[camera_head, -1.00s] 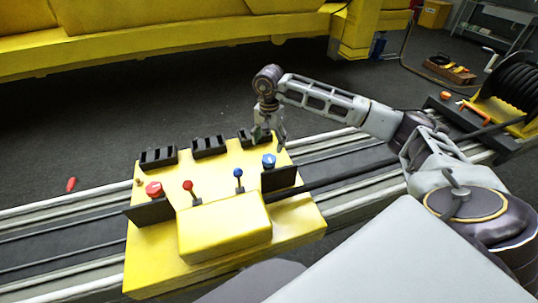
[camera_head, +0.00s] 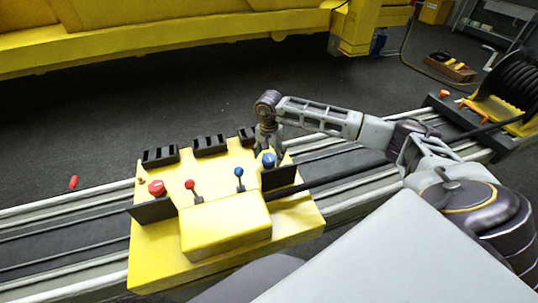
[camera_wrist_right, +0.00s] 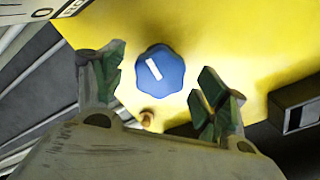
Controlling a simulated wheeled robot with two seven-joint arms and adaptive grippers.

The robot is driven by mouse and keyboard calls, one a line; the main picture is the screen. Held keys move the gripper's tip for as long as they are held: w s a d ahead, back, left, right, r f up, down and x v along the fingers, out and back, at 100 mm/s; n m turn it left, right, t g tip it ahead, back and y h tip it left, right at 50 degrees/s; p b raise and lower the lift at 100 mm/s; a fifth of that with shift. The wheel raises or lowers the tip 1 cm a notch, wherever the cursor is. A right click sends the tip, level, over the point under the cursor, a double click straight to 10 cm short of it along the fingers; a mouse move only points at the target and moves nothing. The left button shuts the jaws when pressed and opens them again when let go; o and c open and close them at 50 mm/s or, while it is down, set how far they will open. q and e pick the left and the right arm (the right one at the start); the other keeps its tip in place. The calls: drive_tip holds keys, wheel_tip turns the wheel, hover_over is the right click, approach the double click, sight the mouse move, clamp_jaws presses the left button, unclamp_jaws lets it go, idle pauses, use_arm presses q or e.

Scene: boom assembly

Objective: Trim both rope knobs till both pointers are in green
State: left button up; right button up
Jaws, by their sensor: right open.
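A yellow console (camera_head: 165,265) carries a red knob (camera_head: 156,188) at its left and a blue knob (camera_head: 268,160) at its right. My right gripper (camera_head: 270,148) is open at the blue knob. In the right wrist view the blue knob (camera_wrist_right: 168,80), with a white mark tilted on its top, appears between the two green-padded fingers, with a gap on each side. Three dark gauge housings (camera_head: 209,146) stand along the console's back edge. Their pointers and any green zones are not readable. My left gripper is out of view.
A red-topped lever (camera_head: 190,185) and a blue-topped lever (camera_head: 239,173) stand between the knobs. Dark upright plates (camera_head: 279,178) stand beside the knobs. Rails (camera_head: 60,240) run past the console. A cable reel (camera_head: 510,85) is at the right.

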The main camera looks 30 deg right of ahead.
drive_tip(key=c, duration=1)
drive_tip(key=shift+c, duration=0.2)
drive_tip(key=shift+m+b, duration=0.3)
drive_tip(key=shift+f+m+b, duration=0.15)
drive_tip(key=shift+m+b, duration=0.95)
drive_tip(key=shift+m, duration=0.3)
drive_tip(key=m+b, duration=0.2)
drive_tip(key=m, duration=0.2)
drive_tip(key=shift+b, duration=0.35)
drive_tip(key=m+b, duration=0.2)
drive_tip(key=m, duration=0.2)
drive_tip(key=shift+m, duration=0.3)
drive_tip(key=shift+r+m+b, duration=0.2)
drive_tip(key=shift+m+b, duration=0.45)
drive_tip(key=shift+m, duration=1.35)
